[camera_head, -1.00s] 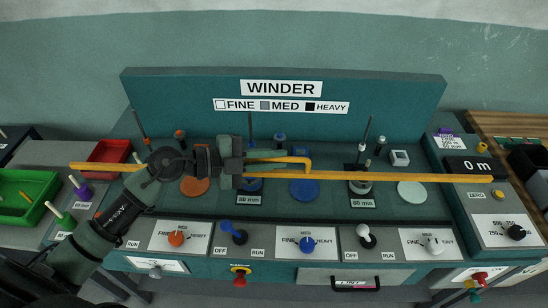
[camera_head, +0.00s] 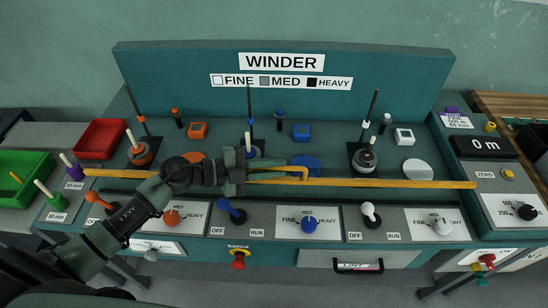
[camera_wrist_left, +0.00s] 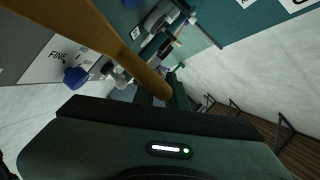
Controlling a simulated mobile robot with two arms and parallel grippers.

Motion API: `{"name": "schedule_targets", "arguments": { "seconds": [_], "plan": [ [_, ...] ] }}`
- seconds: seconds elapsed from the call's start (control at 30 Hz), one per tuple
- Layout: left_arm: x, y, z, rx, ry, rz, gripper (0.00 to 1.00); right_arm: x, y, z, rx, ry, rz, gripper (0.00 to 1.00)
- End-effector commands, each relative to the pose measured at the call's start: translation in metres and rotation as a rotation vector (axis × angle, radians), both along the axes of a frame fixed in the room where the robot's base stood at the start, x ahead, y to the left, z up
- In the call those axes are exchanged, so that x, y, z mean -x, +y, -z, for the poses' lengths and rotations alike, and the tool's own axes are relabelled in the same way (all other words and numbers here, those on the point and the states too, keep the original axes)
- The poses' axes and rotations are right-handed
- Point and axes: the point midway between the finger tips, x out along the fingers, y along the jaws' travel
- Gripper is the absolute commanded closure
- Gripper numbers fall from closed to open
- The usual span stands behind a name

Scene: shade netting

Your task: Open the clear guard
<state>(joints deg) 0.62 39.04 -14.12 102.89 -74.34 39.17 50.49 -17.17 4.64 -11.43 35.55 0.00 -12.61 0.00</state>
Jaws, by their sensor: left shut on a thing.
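The clear guard shows mainly by its long yellow bar (camera_head: 400,184), which crosses the whole winder front. A smaller yellow handle (camera_head: 304,174) stands off the bar near its middle. I cannot make out the clear sheet itself. My left gripper (camera_head: 246,172) is shut on the left part of this handle; the jaws hide where it grips. In the left wrist view, a yellow bar (camera_wrist_left: 120,52) runs diagonally down to the fingers. The bar passes in front of the row of spindles and above the control plates. My right gripper is not in view.
The winder backboard (camera_head: 430,75) stands behind. Thin upright rods (camera_head: 371,110) and spindles rise from the deck. Knobs and levers (camera_head: 232,212) line the front, with a red button (camera_head: 238,260) below. Green (camera_head: 45,166) and red (camera_head: 122,140) trays sit left.

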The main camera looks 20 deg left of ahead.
Motion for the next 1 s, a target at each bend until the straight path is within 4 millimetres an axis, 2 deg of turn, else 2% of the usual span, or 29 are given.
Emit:
{"name": "schedule_targets", "arguments": {
  "seconds": [0.03, 0.33, 0.37, 0.4, 0.43, 0.77, 1.0],
  "plan": [
    [0.001, 0.0, 0.005, 0.0, 0.003, 0.002, 1.0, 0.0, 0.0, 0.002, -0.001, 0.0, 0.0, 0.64],
    [0.001, 0.0, 0.004, -0.002, 0.002, 0.002, 1.0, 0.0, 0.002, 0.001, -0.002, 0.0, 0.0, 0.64],
    [0.001, 0.0, 0.004, -0.002, 0.002, 0.002, 0.79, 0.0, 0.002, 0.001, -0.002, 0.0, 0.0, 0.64],
    [0.001, 0.0, 0.004, -0.002, 0.002, 0.002, 0.68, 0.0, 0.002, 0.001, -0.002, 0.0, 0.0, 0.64],
    [0.001, 0.0, 0.004, -0.002, 0.002, 0.002, 0.66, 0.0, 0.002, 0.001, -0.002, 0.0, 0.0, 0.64],
    [0.002, 0.002, 0.004, -0.002, 0.0, 0.0, 0.66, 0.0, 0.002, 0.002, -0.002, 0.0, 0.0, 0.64],
    [0.021, 0.03, 0.0, -0.005, 0.004, 0.001, 0.66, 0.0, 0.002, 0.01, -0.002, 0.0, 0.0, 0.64]
  ]
}}
